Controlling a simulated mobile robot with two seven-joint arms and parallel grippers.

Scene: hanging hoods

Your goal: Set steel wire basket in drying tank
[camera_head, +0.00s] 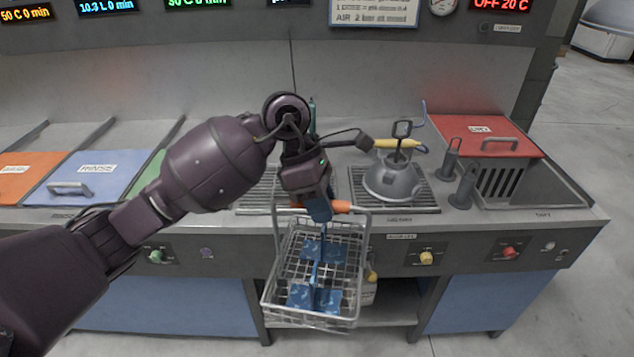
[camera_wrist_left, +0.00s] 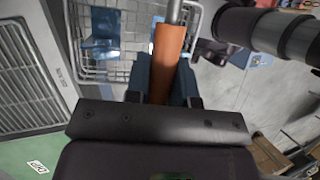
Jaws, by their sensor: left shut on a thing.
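The steel wire basket (camera_head: 315,265) hangs from my left gripper (camera_head: 322,208) in front of the counter edge, with blue pieces (camera_head: 318,250) inside it. My left gripper is shut on its orange handle grip (camera_head: 341,206); the grip also shows between the fingers in the left wrist view (camera_wrist_left: 168,58). The drying tank (camera_head: 535,190) is at the right end of the counter, labelled DRY. Its red lid (camera_head: 487,134) is slid back, so the front part of the tank is open. My right gripper is not in these views.
A grey domed hood (camera_head: 394,180) with a yellow-handled tool stands on a slatted grate left of the drying tank. A blue RINSE lid (camera_head: 85,178) and an orange lid (camera_head: 25,176) lie at left.

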